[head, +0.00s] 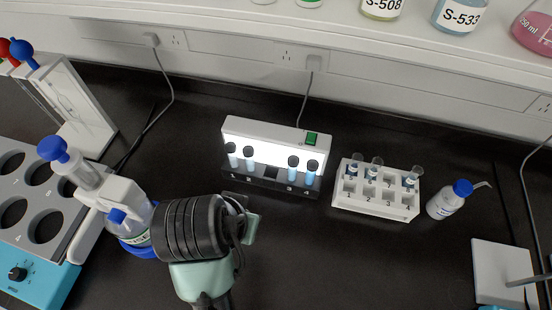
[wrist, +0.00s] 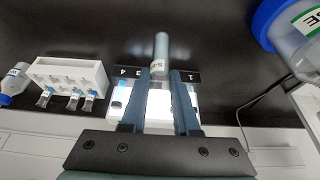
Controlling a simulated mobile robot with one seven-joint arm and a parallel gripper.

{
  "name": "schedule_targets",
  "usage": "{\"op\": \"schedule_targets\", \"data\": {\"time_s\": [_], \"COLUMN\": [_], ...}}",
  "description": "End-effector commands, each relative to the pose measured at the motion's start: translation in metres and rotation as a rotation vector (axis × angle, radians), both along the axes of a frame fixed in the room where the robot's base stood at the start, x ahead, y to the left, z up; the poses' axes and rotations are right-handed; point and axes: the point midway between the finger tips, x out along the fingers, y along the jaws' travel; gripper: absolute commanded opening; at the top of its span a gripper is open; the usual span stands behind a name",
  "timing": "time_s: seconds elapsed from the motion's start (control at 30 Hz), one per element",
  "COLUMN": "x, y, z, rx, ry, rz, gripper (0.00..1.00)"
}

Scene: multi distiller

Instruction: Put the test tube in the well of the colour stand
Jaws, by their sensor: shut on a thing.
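The colour stand (head: 270,180) has a lit white back panel and a dark base with numbered places. Tubes of blue liquid stand on it at the left and right, with a gap in the middle. It also shows in the wrist view behind my fingers (wrist: 157,102). My gripper (head: 252,226) is in front of the stand in the head view. In the wrist view my gripper (wrist: 161,76) is shut on a labelled grey-blue test tube (wrist: 161,48). The held tube appears in front of the stand's middle. My gripper hides it in the head view.
A white rack (head: 372,208) with several tubes stands right of the colour stand. A blue-capped wash bottle (head: 448,203) is farther right. A blue-capped bottle (head: 132,228) and a large holed unit (head: 30,200) lie left.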

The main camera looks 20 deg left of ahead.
Motion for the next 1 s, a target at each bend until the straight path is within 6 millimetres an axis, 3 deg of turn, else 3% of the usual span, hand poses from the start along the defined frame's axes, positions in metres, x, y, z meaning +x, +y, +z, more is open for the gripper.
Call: {"op": "schedule_targets", "data": {"time_s": [0.8,0.87,1.0], "x": [0.171,0.181,0.177], "y": [0.001,0.001,0.001], "z": [0.002,0.002,-0.026], "rx": [0.005,0.004,-0.002], "ry": [0.003,0.002,0.003], "rz": [-0.004,-0.002,0.002], "gripper": [0.0,0.0,0.0]}}
